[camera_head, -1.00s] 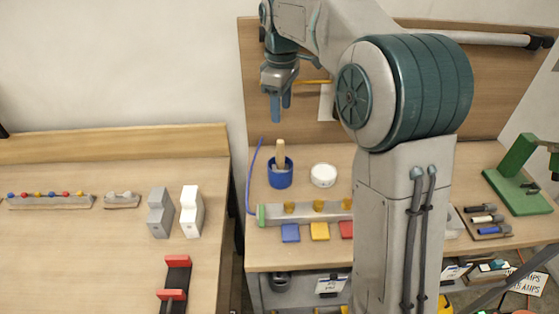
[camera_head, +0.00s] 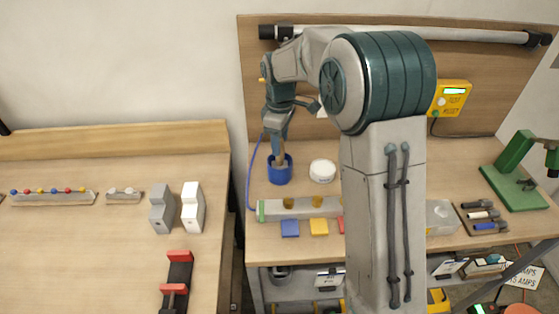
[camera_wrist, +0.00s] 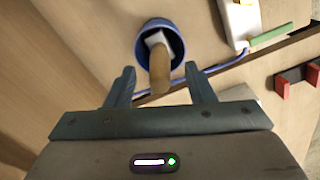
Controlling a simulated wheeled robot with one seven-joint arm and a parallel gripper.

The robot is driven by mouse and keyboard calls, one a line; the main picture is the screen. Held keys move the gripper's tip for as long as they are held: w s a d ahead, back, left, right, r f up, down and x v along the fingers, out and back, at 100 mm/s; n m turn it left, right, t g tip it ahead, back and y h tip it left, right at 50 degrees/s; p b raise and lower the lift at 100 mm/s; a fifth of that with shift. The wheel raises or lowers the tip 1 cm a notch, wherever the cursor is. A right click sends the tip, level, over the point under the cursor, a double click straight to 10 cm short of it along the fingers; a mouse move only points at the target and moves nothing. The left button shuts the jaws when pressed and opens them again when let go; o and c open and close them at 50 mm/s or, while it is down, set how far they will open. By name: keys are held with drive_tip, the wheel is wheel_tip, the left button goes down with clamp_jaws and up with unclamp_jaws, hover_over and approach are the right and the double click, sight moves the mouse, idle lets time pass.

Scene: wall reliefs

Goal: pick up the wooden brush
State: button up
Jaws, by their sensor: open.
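The wooden brush (camera_wrist: 160,70) stands in a blue cup (camera_wrist: 178,42), its handle sticking up toward my gripper in the wrist view. In the head view the blue cup (camera_head: 280,174) is on the right-hand bench, and my gripper (camera_head: 277,150) is right above it, hiding most of the brush. In the wrist view my gripper (camera_wrist: 160,82) is open, with the tip of the handle between its two fingers and apart from both.
A white round tub (camera_head: 322,171) stands just right of the cup. A grey rail block (camera_head: 290,209) and coloured squares (camera_head: 319,227) lie in front. A blue cable (camera_head: 249,185) runs along the bench's left edge.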

drive_tip(key=shift+f, duration=0.85)
clamp_jaws()
